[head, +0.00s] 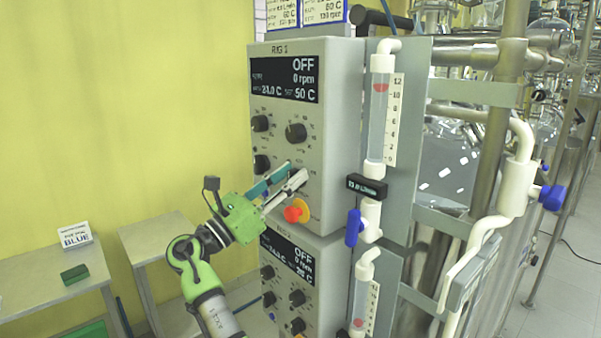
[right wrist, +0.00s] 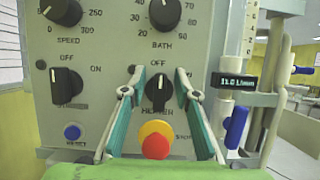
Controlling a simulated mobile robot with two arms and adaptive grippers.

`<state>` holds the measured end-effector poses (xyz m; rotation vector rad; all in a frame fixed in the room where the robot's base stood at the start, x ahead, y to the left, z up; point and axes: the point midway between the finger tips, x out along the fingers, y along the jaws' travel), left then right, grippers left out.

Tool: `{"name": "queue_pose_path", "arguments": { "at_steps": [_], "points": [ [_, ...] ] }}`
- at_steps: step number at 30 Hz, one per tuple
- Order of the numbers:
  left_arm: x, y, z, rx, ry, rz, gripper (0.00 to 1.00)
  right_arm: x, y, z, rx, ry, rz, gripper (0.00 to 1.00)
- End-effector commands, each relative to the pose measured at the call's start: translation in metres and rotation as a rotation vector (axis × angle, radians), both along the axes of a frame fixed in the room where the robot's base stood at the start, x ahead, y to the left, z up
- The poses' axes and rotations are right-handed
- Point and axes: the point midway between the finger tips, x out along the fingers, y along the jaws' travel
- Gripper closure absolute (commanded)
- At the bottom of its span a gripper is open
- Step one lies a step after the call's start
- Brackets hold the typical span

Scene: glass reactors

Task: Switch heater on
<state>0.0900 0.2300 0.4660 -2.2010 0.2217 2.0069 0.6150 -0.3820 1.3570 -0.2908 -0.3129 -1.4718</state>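The heater knob (right wrist: 158,90) is a black rotary switch labelled HEATER on the grey RIG 1 control box (head: 345,120). Its pointer mark stands upright toward OFF in the right wrist view. My right gripper (right wrist: 156,80) is open, with one teal finger on each side of the knob and visible gaps between. In the head view my right gripper (head: 295,170) is at the box front and hides the heater knob. The RIG 1 display (head: 285,80) reads OFF and 0 rpm. My left gripper is not in view.
A red emergency button (right wrist: 155,145) on a yellow base sits just below the heater knob. Another black switch (right wrist: 67,85) and a blue button (right wrist: 72,132) are to the left. A flow meter (head: 379,110) with a blue valve stands right. RIG 2 (head: 335,255) is below.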

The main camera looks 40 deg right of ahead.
Motion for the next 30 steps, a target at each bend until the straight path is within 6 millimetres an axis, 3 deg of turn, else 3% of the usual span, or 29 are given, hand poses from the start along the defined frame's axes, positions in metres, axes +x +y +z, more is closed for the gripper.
{"name": "queue_pose_path", "arguments": {
  "at_steps": [9,12,13,23,30],
  "points": [
    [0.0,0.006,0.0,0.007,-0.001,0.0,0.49,0.0,0.001,0.001,0.0,-0.001,0.0,0.72],
    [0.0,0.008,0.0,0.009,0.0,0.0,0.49,0.0,0.001,0.001,0.0,-0.001,0.0,0.97],
    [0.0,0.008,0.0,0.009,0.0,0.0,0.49,0.0,0.001,0.001,0.0,-0.001,0.0,1.0],
    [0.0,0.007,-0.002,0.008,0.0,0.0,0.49,0.0,0.0,-0.004,0.007,-0.002,-0.002,1.0],
    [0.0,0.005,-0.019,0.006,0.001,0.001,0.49,-0.001,0.0,-0.009,0.014,-0.069,-0.004,1.0]
  ]
}}
